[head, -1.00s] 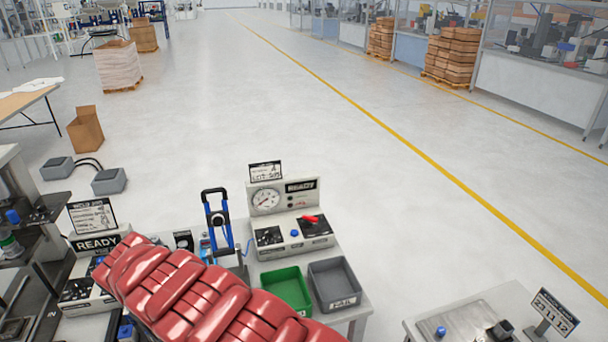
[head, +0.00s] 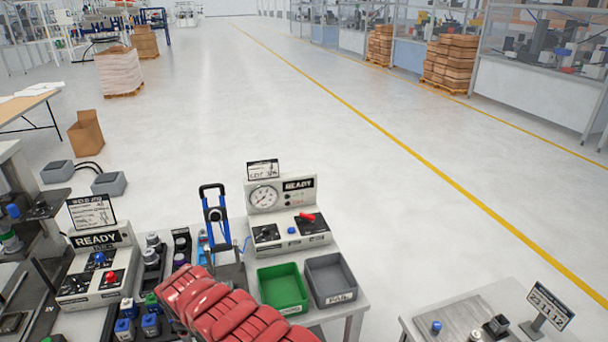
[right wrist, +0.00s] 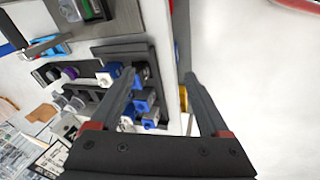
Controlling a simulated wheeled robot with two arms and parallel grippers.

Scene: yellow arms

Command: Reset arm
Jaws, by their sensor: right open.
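My right gripper (right wrist: 159,75) shows in the right wrist view with its two dark fingers spread apart and nothing between them. Beyond the fingers are the bench edge and a dark holder (right wrist: 143,95) with blue and white parts. I cannot tell how far the fingers are from it. In the head view, a red segmented arm of mine (head: 222,312) comes up from the bottom edge in front of the bench. Neither gripper shows in the head view. My left gripper is not seen.
The bench holds a READY box (head: 98,268), a gauge station (head: 284,215), a blue-handled press (head: 215,222), a green bin (head: 282,288) and a grey bin (head: 330,280). A second table (head: 470,318) stands at right.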

